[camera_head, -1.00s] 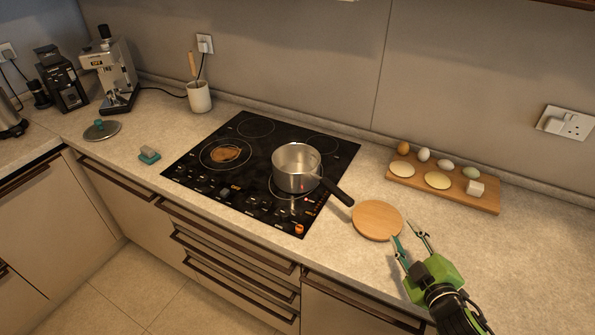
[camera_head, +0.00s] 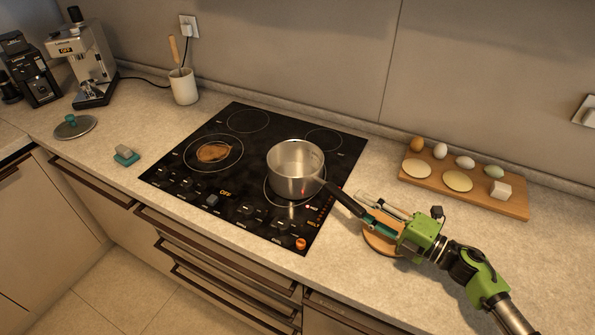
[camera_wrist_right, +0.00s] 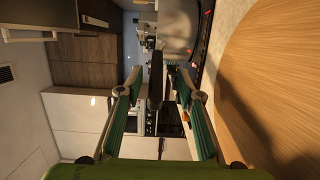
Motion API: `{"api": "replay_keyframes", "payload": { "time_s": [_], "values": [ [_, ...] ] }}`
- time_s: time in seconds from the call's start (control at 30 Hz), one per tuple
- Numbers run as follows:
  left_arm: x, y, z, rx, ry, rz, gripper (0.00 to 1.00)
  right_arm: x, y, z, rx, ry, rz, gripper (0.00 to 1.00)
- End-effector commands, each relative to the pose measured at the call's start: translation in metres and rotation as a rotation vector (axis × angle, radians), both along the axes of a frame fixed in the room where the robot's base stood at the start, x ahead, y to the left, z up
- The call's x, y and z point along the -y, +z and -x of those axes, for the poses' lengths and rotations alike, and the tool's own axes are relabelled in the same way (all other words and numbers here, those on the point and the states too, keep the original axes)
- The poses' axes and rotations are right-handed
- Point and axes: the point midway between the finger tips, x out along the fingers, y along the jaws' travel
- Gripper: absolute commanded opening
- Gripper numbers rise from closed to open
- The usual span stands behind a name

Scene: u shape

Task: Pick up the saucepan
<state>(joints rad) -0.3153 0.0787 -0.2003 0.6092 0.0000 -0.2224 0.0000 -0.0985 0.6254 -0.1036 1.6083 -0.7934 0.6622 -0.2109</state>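The saucepan (camera_head: 294,172) is a metal pot with a black handle (camera_head: 345,200). It stands on the right front ring of the black hob, with the handle pointing right and toward the front. My right gripper (camera_head: 370,209) is at the handle's end, above the round wooden board. In the right wrist view, the handle (camera_wrist_right: 156,80) shows between the two spread green fingers of the right gripper (camera_wrist_right: 156,92), with gaps on both sides. The saucepan's body (camera_wrist_right: 178,28) shows at the top of that view. My left gripper is not in view.
The round wooden board (camera_head: 378,243) lies under my right gripper. A rectangular board (camera_head: 515,204) with eggs and flat round pieces lies at the right back. A glass lid (camera_head: 74,127) and a sponge (camera_head: 125,154) lie to the left.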

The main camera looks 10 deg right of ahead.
Motion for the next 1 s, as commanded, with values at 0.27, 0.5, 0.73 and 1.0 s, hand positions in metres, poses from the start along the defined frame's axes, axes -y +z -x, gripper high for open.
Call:
{"api": "replay_keyframes", "payload": {
  "time_s": [0.27, 0.5, 0.73, 1.0],
  "values": [
    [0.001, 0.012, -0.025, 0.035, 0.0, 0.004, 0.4, -0.017, 0.003, -0.018, -0.001, -0.001, -0.002, 0.34],
    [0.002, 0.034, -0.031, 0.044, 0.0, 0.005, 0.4, -0.042, 0.01, -0.042, -0.001, -0.003, -0.004, 0.34],
    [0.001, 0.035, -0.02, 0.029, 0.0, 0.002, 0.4, -0.052, 0.005, -0.051, -0.001, -0.002, 0.0, 0.34],
    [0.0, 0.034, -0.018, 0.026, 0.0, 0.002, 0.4, -0.051, 0.005, -0.051, -0.001, -0.002, 0.0, 0.05]
  ]
}}
